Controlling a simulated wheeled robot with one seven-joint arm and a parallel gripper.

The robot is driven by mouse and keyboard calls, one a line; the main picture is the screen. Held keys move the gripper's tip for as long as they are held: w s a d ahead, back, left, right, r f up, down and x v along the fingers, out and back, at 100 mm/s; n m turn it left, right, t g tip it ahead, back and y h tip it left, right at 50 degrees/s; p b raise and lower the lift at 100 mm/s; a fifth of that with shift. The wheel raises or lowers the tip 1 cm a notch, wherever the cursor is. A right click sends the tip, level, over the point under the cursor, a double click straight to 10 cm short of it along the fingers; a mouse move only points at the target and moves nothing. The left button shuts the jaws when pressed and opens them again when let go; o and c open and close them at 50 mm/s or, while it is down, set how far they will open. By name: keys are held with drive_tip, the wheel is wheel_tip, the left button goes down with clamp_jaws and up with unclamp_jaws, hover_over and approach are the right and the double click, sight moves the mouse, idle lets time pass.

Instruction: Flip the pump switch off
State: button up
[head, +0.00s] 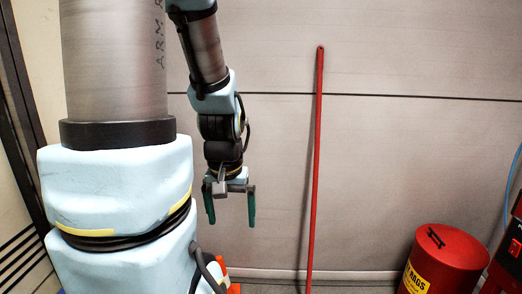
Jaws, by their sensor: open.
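My gripper (231,206) hangs in the middle left of the head view, pointing down, with its two green-tipped fingers apart and nothing between them. It is in front of the plain wall and touches nothing that I can see. No pump switch can be made out in this view. A red machine or cabinet (512,250) is cut off by the right edge, and I cannot tell what it is.
A red pole (316,160) leans upright against the panelled wall (420,150) right of my gripper. A red lidded can with a yellow label (445,262) stands at the lower right. A blue hose or cable (511,185) runs along the right edge. Orange objects (233,288) show low beside my base.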

wheel_tip(320, 180, up, 4)
drive_tip(key=shift+r+p, duration=0.2)
drive_tip(key=shift+p, duration=1.05)
